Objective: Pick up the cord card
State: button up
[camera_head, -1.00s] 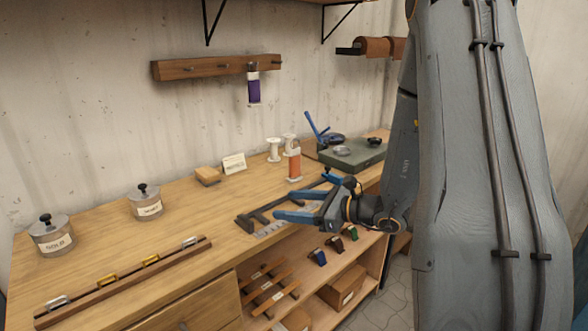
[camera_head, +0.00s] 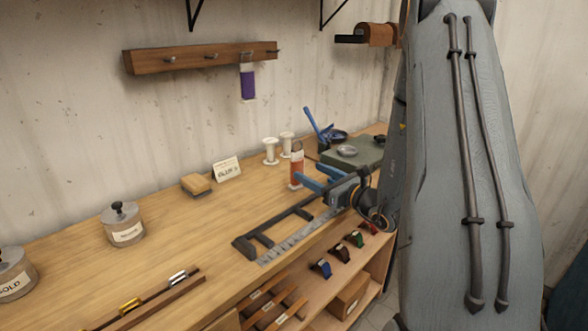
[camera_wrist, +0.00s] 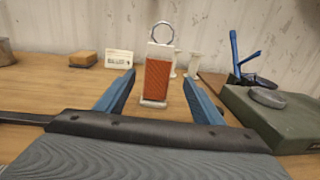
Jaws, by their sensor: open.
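An orange cord card (camera_head: 297,163) with a ring at its top stands upright on the workbench. In the wrist view the orange cord card (camera_wrist: 157,78) is ahead, between the lines of my two blue fingers. My gripper (camera_head: 309,172) is open and empty, low over the bench, with its fingertips close to the card. In the wrist view the fingertips of my gripper (camera_wrist: 158,80) sit either side of the card, with gaps; whether they reach past its front is unclear. A purple cord card (camera_head: 248,82) hangs from the wall peg rail (camera_head: 200,57).
Two white spools (camera_head: 270,152) stand behind the orange card. A green box (camera_wrist: 270,115) with a blue-handled tool stands to its right. A label card (camera_head: 227,169) and a tan block (camera_head: 196,184) are left.

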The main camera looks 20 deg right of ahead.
aim_at(300, 168)
jog(key=p+x, duration=0.2)
jog(key=x, duration=0.5)
jog(key=shift+s+a+f, duration=0.15)
jog(key=shift+f, duration=0.05)
jog(key=c, duration=1.2)
jog(key=shift+r+b, duration=0.85)
jog(key=shift+r, duration=4.15)
